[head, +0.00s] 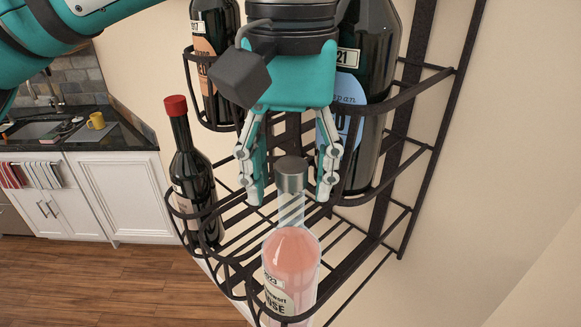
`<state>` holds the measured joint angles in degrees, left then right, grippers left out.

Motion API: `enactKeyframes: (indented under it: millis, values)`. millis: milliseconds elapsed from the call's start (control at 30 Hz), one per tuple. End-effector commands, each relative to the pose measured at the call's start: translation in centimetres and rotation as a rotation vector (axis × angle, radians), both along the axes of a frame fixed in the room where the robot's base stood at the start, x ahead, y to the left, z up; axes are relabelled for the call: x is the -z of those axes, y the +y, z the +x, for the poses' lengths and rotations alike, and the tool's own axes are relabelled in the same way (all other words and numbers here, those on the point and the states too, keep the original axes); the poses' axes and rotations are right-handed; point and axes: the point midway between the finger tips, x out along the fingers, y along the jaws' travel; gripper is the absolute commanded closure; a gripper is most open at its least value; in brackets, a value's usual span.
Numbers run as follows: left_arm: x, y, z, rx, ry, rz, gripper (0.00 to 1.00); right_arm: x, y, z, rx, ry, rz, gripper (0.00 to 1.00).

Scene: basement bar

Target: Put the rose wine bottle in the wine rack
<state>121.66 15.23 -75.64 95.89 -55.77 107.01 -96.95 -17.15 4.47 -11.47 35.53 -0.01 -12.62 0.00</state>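The rose wine bottle (291,262), pink with a silver cap and a cream label, stands roughly upright at the front of the lowest visible tier of the black metal wine rack (435,150). A front hoop of the rack crosses its lower body, and its base is cut off by the picture's bottom edge. My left gripper (290,190) points down above the bottle. Its two fingers are spread on either side of the cap and neck, with visible gaps, so it seems to hold nothing. My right gripper is not in view.
A dark bottle with a red cap (191,180) stands in the same tier at left. Two more dark bottles, one at upper left (214,50) and a large one (375,70) behind my gripper, fill the tier above. The wall is close at right.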

Motion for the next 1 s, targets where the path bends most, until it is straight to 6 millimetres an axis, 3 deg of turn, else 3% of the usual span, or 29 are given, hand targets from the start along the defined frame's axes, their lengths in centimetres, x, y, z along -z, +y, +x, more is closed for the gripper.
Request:
enactKeyframes:
  millis: [467,567,767,900,1000]
  values:
    - [-0.6,-0.1,0.0,0.0,-0.002,-0.001,0.51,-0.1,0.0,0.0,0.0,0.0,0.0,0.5]
    - [-2.0,-0.1,0.0,-0.001,-0.003,-0.002,0.51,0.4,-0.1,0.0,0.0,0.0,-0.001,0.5]
    - [-6.5,-0.1,-0.1,-0.002,-0.004,-0.003,0.51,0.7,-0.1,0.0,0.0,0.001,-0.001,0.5]
    - [-9.8,0.0,0.0,-0.005,-0.006,-0.002,0.51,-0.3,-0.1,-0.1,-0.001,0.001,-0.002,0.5]
    - [-10.9,-0.1,0.0,-0.003,-0.003,0.003,0.51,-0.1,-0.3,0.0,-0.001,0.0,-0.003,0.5]
